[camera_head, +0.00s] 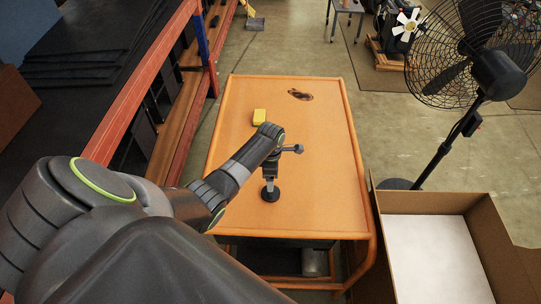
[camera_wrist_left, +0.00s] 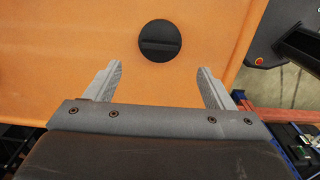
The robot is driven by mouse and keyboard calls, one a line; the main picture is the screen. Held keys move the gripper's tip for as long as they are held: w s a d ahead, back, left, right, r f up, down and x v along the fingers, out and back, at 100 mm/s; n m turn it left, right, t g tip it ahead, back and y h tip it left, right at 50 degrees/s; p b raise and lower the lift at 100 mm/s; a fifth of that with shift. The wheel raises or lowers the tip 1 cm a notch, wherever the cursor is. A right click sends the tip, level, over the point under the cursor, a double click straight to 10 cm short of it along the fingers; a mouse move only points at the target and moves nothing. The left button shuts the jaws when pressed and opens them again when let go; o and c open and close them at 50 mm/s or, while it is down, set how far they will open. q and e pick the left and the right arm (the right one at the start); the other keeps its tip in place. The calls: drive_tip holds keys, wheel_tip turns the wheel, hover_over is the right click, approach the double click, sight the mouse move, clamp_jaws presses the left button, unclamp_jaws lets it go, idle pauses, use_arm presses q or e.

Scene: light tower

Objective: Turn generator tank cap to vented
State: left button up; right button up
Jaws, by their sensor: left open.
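A round black cap (camera_head: 270,195) sits on the flat orange top (camera_head: 320,190) of a unit with a tubular orange frame. In the left wrist view the cap (camera_wrist_left: 160,40) shows as a dark disc with a bar across its middle. My left arm reaches over the orange top from the left. My left gripper (camera_wrist_left: 160,85) is open and empty, its two grey fingers apart. In the wrist view the cap lies between and above the fingertips, with no finger seen touching it. My right gripper is not in view.
A black fan (camera_head: 470,75) stands at the right, above an open cardboard box (camera_head: 435,204). A rack with orange beams (camera_head: 140,85) runs along the left. The floor behind is mostly clear.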

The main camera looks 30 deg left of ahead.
use_arm(q)
wheel_tip(320, 180, up, 9)
drive_tip(key=shift+b, duration=0.3)
idle(0.5)
